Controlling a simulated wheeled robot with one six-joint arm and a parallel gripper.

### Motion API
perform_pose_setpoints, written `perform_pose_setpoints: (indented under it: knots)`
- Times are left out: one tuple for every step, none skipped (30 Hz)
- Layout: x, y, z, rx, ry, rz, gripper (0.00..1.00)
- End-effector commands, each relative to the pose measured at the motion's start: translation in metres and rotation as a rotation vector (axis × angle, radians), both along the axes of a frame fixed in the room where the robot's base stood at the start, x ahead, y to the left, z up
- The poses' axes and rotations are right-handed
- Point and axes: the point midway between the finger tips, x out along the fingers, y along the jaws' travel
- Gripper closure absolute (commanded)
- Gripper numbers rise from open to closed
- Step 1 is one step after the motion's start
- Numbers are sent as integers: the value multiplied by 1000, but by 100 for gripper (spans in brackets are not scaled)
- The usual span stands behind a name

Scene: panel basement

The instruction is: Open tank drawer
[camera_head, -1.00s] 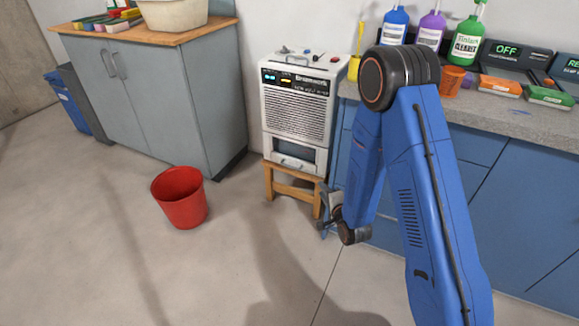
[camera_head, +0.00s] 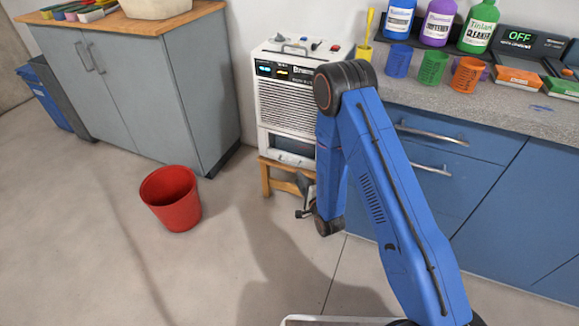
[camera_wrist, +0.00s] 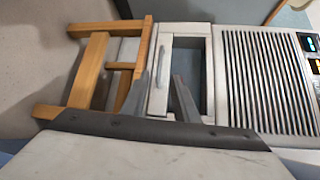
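A white dehumidifier-like unit (camera_head: 288,95) with a vent grille and lit display stands on a wooden stool. Its tank drawer (camera_wrist: 157,100) is the white panel low on its front, with a bar handle (camera_wrist: 166,62); it appears flush with the unit. A dark recess (camera_wrist: 191,62) lies beside it in the turned wrist view. My gripper (camera_wrist: 160,78) is open, its two fingers pointing at the drawer front on either side of the handle's line. Contact cannot be told. In the head view my gripper (camera_head: 304,198) is low by the stool, partly hidden by my arm.
The wooden stool (camera_head: 266,178) stands under the unit. A red bucket (camera_head: 171,198) is on the floor to the left. A grey cabinet (camera_head: 150,95) stands left, blue cabinets (camera_head: 500,185) right. The floor between bucket and stool is clear.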

Motion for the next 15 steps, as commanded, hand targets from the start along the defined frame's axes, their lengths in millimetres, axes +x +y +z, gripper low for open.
perform_pose_setpoints:
  knots:
    - [8, 4, -1, 0, -1, 0, 73]
    - [13, 6, -2, 1, -2, 0, 73]
    - [19, 9, -3, 0, -1, 0, 73]
    - [24, 12, -4, 0, -1, 0, 73]
    - [29, 14, -4, 1, -2, 0, 73]
    - [35, 17, -6, 0, 0, 0, 73]
    - [40, 19, -7, 0, -1, 0, 73]
    - [45, 21, -7, 1, -2, 0, 73]
    - [51, 24, -9, 0, 0, 0, 73]
    - [56, 27, -9, 0, -1, 0, 73]
    - [60, 29, -10, 0, -1, 0, 73]
    - [66, 32, -11, 0, -1, 0, 73]
    - [70, 34, -12, 0, -1, 0, 73]
    - [74, 36, -12, 0, -1, 0, 73]
    - [80, 38, -13, 0, -1, 0, 73]
